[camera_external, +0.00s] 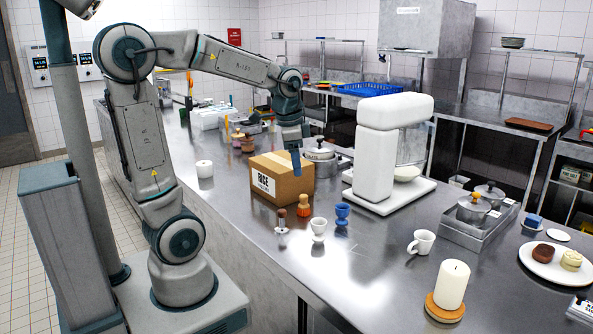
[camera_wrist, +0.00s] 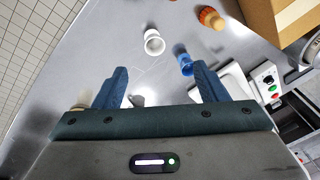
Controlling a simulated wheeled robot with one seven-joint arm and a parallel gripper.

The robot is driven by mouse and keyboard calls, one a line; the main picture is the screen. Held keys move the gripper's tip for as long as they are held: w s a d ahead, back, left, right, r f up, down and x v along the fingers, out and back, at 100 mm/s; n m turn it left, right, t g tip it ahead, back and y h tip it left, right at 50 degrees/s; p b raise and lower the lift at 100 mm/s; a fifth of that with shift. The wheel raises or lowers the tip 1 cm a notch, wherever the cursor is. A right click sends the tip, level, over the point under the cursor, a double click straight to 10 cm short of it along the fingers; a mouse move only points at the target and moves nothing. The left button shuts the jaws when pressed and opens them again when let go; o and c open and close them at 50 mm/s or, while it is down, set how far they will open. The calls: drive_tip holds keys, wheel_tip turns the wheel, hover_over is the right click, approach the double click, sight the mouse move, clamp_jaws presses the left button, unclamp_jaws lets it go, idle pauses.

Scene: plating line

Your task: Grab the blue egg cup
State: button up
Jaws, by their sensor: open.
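The blue egg cup (camera_external: 342,214) stands upright on the steel counter, right of a white egg cup (camera_external: 318,228). In the wrist view the blue egg cup (camera_wrist: 183,60) shows just past the tip of the right finger, which may hide a little of it. The white egg cup (camera_wrist: 154,42) lies further ahead, between the lines of the two fingers. My gripper (camera_external: 296,162) is in the air near the cardboard box, above and behind the cups. In the wrist view my gripper (camera_wrist: 160,68) has its fingers wide apart with nothing between them.
A cardboard rice box (camera_external: 281,180), an orange-brown brush (camera_external: 303,206) and a dark-handled item (camera_external: 282,220) stand near the cups. A white machine (camera_external: 378,165) is behind them on the right. A white mug (camera_external: 421,242) and candle (camera_external: 451,283) stand nearer.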

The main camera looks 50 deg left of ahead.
drive_tip(key=w+f+m+g+b, duration=0.1)
drive_tip(key=w+f+m+b, duration=0.15)
drive_tip(key=w+m, duration=0.45)
drive_tip(key=m+g+b, duration=0.1)
drive_tip(key=m, duration=0.5)
approach(342, 213)
wheel_tip(342, 213, up, 2)
drive_tip(key=w+a, duration=0.1)
drive_tip(key=w, duration=0.2)
wheel_tip(342, 213, down, 8)
drive_tip(key=shift+s+r, duration=0.1)
drive_tip(key=shift+s, duration=0.1)
drive_tip(key=f, duration=0.1)
drive_tip(key=f+p, duration=0.1)
drive_tip(key=f, duration=0.2)
drive_tip(key=shift+s+a+f+p, duration=0.3)
drive_tip(key=shift+s+a+f, duration=0.05)
drive_tip(key=shift+a, duration=0.05)
drive_tip(key=shift+f, duration=0.4)
drive_tip(key=c, duration=1)
